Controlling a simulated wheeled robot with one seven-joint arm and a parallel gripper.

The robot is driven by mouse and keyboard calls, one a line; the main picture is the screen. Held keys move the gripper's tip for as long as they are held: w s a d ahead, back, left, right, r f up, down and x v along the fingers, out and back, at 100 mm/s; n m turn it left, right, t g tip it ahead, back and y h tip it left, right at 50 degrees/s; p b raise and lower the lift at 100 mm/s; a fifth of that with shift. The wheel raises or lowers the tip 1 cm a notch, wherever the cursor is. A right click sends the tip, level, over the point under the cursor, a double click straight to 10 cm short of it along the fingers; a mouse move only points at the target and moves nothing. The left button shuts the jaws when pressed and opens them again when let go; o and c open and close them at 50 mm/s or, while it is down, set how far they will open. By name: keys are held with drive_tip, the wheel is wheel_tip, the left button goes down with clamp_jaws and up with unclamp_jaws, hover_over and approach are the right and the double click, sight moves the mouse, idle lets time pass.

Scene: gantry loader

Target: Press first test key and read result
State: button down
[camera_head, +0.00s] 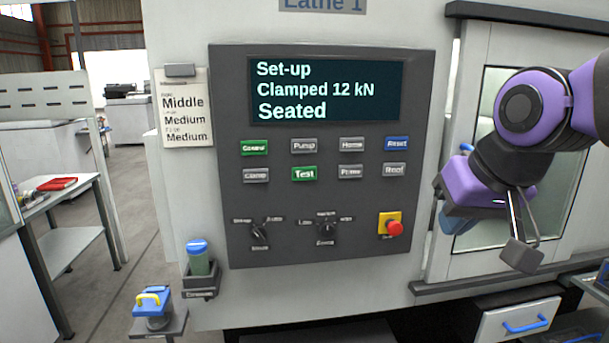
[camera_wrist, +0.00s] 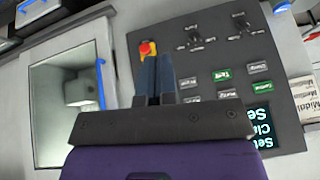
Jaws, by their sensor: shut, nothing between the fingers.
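The control panel (camera_head: 318,215) is on the Lathe 1 front. Its display (camera_head: 325,90) reads "Set-up", "Clamped 12 kN", "Seated". The green Test key (camera_head: 304,174) is in the lower key row, between Clamp (camera_head: 256,176) and a grey key (camera_head: 350,172). In the wrist view, rotated, the Test key (camera_wrist: 224,74) lies right of my gripper (camera_wrist: 158,62). My gripper's fingers are shut together with nothing between them, in front of the panel side near the red stop button (camera_wrist: 148,48). In the head view the fingers are mostly hidden behind my purple wrist. Nothing covers the Test key.
Another green key (camera_head: 254,147) sits in the upper row. Knobs (camera_head: 326,228) and a red stop button (camera_head: 394,228) are below the keys. A windowed door (camera_wrist: 65,100) with a blue handle (camera_wrist: 101,84) is beside the panel. A cup holder (camera_head: 200,283) juts out below left.

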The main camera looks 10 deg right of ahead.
sight(305, 177)
drive_tip(key=w+a+f+m+t+y, duration=0.1)
drive_tip(key=w+a+m, duration=0.4)
drive_tip(key=w, duration=0.6)
drive_tip(key=w+a+f+m+t+y, duration=0.2)
drive_tip(key=w+a+m, duration=0.3)
drive_tip(key=w+a, duration=0.5)
drive_tip(key=shift+w+f, duration=0.65)
drive_tip(key=shift+w, duration=0.55)
drive_tip(key=shift+w, duration=0.1)
drive_tip(key=shift+w+d, duration=0.2)
drive_tip(key=shift+w, duration=4.05)
drive_tip(key=shift+w, duration=0.2)
drive_tip(key=shift+w, duration=0.2)
